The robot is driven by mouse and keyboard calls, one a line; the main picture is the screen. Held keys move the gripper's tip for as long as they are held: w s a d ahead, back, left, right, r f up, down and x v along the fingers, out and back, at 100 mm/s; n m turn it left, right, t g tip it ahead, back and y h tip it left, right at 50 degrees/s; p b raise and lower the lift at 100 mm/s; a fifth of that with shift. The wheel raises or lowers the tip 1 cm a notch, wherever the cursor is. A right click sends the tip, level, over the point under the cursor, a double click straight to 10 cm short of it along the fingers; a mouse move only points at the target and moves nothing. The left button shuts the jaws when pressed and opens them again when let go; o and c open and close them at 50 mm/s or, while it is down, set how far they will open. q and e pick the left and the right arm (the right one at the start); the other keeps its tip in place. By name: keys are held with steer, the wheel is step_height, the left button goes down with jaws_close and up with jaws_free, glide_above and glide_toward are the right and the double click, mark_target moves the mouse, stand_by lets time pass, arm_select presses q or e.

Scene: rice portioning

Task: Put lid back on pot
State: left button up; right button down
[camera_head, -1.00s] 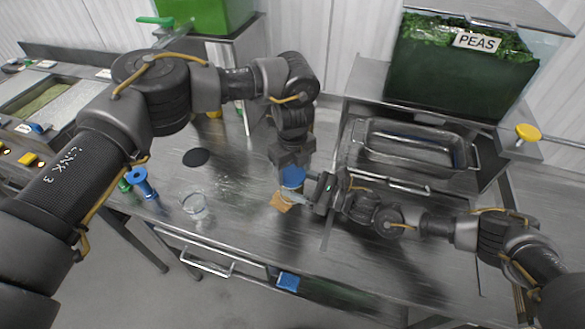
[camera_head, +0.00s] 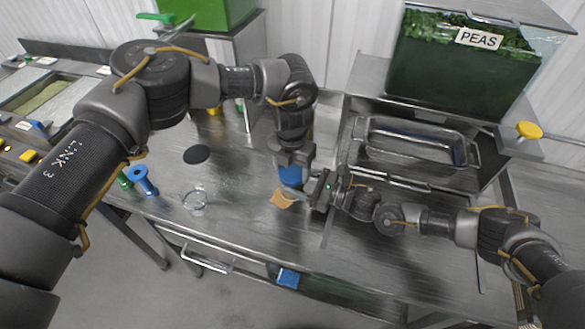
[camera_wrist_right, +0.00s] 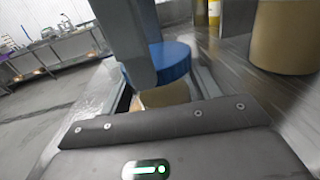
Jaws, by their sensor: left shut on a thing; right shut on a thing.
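The blue lid (camera_head: 290,175) is a short blue cylinder under my left gripper (camera_head: 292,160), which is shut on it from above. The tan pot (camera_head: 282,198) shows only partly, just below the lid at the table's front middle. My right gripper (camera_head: 318,190) is shut on the pot from the right. In the right wrist view the blue lid (camera_wrist_right: 172,62) sits directly above the tan pot (camera_wrist_right: 165,95), with a grey finger beside it. Whether the lid is seated or only close above the pot I cannot tell; the rim between them is hidden.
A clear cup (camera_head: 195,199), a blue spool (camera_head: 144,181) and a black disc (camera_head: 197,154) are on the table to the left. A metal tray (camera_head: 415,145) stands at the right, before a green bin labelled PEAS (camera_head: 460,75). A blue block (camera_head: 288,278) is low at the front.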

arm_select(q)
steer(key=m, duration=0.5)
steer(key=shift+w+a+m, duration=0.1)
steer(key=shift+m, duration=0.2)
steer(key=m, duration=0.2)
steer(key=shift+m, duration=0.4)
steer(key=m, duration=0.5)
steer(key=shift+w, duration=0.1)
steer(key=m, duration=0.8)
steer(key=shift+w, duration=0.15)
steer(key=m, duration=0.7)
steer(key=o, duration=1)
steer(key=shift+c, duration=0.2)
